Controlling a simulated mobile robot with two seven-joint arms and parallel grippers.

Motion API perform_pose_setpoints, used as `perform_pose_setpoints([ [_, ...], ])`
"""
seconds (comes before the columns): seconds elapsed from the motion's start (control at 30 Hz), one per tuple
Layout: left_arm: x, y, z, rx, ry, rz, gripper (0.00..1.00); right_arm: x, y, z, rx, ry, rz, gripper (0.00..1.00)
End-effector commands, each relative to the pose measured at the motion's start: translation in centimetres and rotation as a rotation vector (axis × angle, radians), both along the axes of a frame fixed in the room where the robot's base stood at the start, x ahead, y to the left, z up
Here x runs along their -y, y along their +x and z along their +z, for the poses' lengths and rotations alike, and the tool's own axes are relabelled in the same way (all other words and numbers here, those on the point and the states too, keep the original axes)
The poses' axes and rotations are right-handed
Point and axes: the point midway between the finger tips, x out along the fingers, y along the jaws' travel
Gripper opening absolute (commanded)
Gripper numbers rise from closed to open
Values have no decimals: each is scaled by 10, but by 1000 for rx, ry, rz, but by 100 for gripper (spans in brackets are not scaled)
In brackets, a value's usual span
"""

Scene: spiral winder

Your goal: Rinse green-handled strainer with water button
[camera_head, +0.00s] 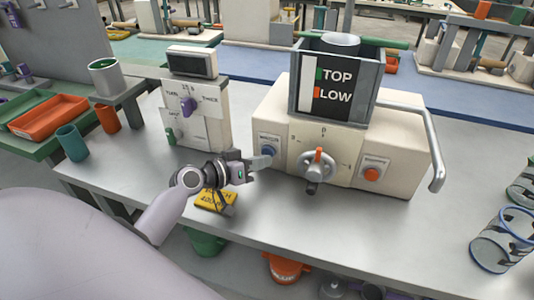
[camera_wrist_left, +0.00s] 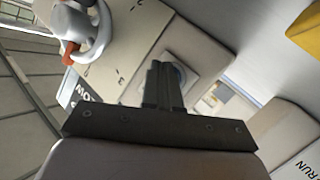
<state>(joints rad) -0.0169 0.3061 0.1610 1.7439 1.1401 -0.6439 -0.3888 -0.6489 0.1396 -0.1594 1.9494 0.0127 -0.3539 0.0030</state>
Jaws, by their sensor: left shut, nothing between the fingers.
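A grey round vessel with green handle bars (camera_head: 393,43), which looks like the green-handled strainer, sits in the top of the cream machine (camera_head: 395,150). The TOP/LOW panel hides its lower part. A blue button (camera_head: 268,151) is on the left of the machine's front. My left gripper (camera_head: 262,161) is shut and empty, its fingertips at the button's plate. In the left wrist view the shut fingers (camera_wrist_left: 163,80) point at the button and partly cover it; I cannot tell whether they touch it. My right gripper is not in view.
An orange-handled dial (camera_head: 317,165) and an orange button (camera_head: 372,174) are also on the machine's front. A cream box with a purple knob (camera_head: 188,105) stands to the left. A yellow sign (camera_head: 215,199) lies below my gripper. Striped glasses (camera_head: 497,245) stand at right.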

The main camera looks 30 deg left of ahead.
Motion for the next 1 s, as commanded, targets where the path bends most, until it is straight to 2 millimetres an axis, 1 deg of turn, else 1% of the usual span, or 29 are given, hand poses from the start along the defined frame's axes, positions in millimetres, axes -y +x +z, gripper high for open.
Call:
perform_pose_setpoints([
  [0.53, -2, 7, 0, 1, 1, 0, 0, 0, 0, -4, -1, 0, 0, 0],
  [0.83, -1, 7, 1, 2, 0, 1, 0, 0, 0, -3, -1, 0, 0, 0],
  [1.0, 0, 1, 0, 0, 0, 0, 0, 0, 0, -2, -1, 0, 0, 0],
])
